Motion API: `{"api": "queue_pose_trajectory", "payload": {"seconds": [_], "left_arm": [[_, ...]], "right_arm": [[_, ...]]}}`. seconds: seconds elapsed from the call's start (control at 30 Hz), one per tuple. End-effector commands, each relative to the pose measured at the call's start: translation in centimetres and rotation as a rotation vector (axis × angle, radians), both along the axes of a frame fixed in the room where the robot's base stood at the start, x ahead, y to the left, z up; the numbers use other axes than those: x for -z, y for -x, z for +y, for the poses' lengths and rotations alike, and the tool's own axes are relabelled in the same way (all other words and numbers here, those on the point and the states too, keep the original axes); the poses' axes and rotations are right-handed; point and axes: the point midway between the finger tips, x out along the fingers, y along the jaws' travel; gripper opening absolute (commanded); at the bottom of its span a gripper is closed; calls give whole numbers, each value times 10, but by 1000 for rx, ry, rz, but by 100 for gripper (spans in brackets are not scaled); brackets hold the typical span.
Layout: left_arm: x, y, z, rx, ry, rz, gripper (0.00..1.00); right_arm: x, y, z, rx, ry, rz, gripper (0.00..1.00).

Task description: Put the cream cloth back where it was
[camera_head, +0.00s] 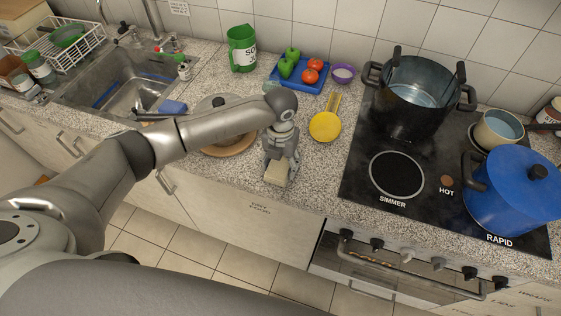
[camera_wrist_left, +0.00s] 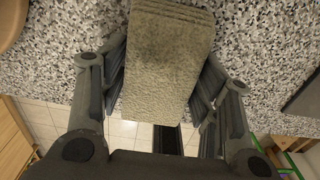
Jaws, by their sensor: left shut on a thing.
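The cream cloth (camera_head: 276,173) is a small folded block at the front edge of the speckled counter, left of the stove. My left gripper (camera_head: 281,160) points down over it, with its fingers shut on its two sides. In the left wrist view the cloth (camera_wrist_left: 168,62) fills the space between the fingers of the left gripper (camera_wrist_left: 165,85), its folded layers showing at the top. I cannot tell whether the cloth touches the counter or hangs just above it. My right gripper is not in view.
A yellow spoon rest (camera_head: 325,126) lies close right of the gripper. A round wooden board (camera_head: 232,146) is partly hidden behind my arm.

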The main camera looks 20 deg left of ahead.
Motion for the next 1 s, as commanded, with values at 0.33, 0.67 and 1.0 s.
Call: {"api": "queue_pose_trajectory", "payload": {"seconds": [0.33, 0.67, 1.0], "left_arm": [[1, 0, 0, 0, 0, 1, 79], [-10, -1, 0, 1, 1, -2, 79], [-80, -2, -1, 1, 1, -5, 79]], "right_arm": [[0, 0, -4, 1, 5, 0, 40], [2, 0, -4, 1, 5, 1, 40], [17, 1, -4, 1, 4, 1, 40]]}}
